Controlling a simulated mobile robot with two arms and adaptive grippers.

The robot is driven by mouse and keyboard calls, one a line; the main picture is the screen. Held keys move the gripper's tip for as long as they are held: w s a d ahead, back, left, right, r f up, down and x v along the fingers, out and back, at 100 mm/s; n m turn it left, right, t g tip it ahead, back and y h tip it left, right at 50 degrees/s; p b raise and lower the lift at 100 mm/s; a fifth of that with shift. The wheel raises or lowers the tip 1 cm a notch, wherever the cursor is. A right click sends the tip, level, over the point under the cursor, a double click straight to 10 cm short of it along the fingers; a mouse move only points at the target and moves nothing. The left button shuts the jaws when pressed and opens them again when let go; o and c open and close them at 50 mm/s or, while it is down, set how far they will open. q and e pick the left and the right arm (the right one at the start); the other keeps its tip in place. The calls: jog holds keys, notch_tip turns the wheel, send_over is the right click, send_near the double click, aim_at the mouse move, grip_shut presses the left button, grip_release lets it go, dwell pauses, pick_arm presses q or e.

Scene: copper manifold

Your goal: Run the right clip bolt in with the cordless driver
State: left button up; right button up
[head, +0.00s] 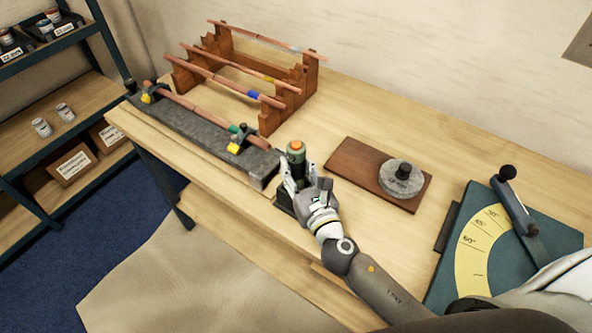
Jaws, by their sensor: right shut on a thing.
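The cordless driver (296,152), green with an orange end on top, stands upright on the bench just right of the grey fixture block's near end. My right gripper (297,178) is shut on it, with its fingers around the body. The dark part (284,200) below shows beside the gripper. The right clip (240,141), black with yellow and green parts, sits on the grey fixture block (200,138) over a copper pipe (195,108). Its bolt is too small to make out. The left clip (150,92) is at the block's far end. My left gripper is out of view.
A wooden rack (270,122) with several copper pipes stands behind the block. A brown board (352,172) with a round grey weight (401,178) lies to the right. A teal bending plate (550,235) with a yellow angle scale and lever is at far right. Shelves (80,95) stand at left.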

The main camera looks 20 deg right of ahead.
aim_at(296, 144)
notch_tip(296, 144, up, 10)
jog(key=p, duration=0.3)
jog(key=shift+f, duration=0.15)
notch_tip(296, 144, up, 7)
jog(key=p, duration=0.7)
jog(key=shift+p, duration=0.4)
jog(key=shift+r, duration=0.95)
